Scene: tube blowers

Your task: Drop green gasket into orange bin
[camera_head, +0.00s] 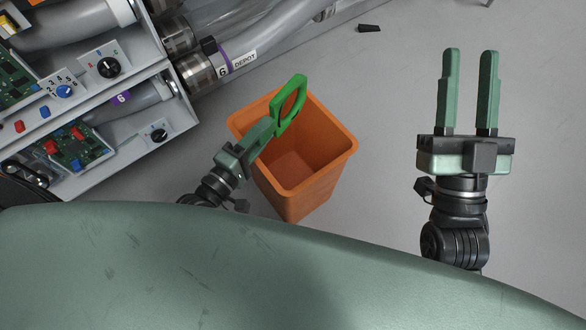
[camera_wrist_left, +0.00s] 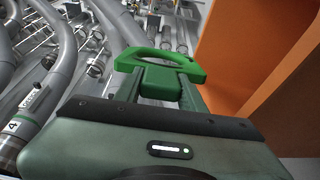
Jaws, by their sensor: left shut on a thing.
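The green gasket (camera_head: 290,104) is a bright green flat ring with an open middle. My left gripper (camera_head: 270,128) is shut on one end of it. The orange bin (camera_head: 322,190) is an open, empty-looking square bin on the floor. In the head view the gasket overlaps the bin's far left rim and opening; its height above the rim is hard to tell. In the left wrist view the gasket (camera_wrist_left: 150,60) sits in the fingertips, with the bin's orange wall (camera_wrist_left: 235,50) to its right. My right gripper (camera_head: 468,95) is open and empty, to the right of the bin.
A machine with circuit boards, knobs and panels (camera_head: 105,75) stands at the left. A grey tube labelled DEPOT (camera_head: 235,62) runs behind the bin. A small black piece (camera_head: 369,28) lies on the floor at the back. The floor right of the bin is clear.

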